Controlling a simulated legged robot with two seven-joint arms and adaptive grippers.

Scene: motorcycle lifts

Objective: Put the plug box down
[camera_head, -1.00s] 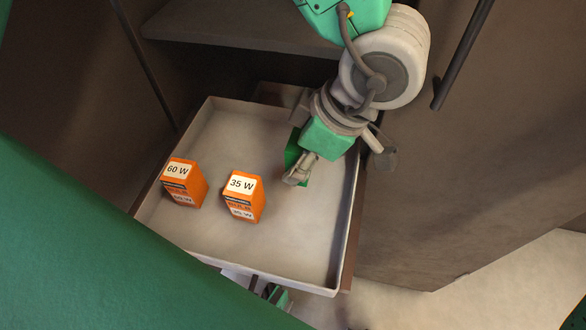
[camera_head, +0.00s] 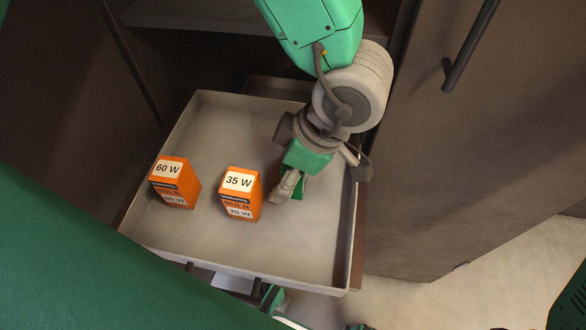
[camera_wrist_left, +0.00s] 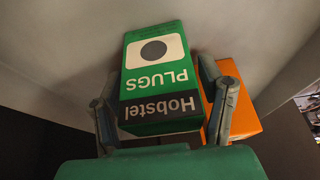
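The plug box (camera_wrist_left: 157,75) is green, white and black, marked "Hobstel PLUGS", and fills the space between my left fingers in the left wrist view. In the head view only a green sliver of the plug box (camera_head: 301,188) shows beside the fingers. My left gripper (camera_head: 285,187) reaches down into the pale drawer tray, right of the 35 W box. In the wrist view the left gripper (camera_wrist_left: 162,105) has one finger on each side of the box, shut on it. Whether the box's underside touches the tray is hidden.
The tray (camera_head: 200,247) holds two orange bulb boxes, 60 W (camera_head: 174,183) and 35 W (camera_head: 241,195), on its left and middle. Its front right floor is clear. A brown cabinet door (camera_head: 460,150) stands at right. A green and grey part shows below the tray's front edge.

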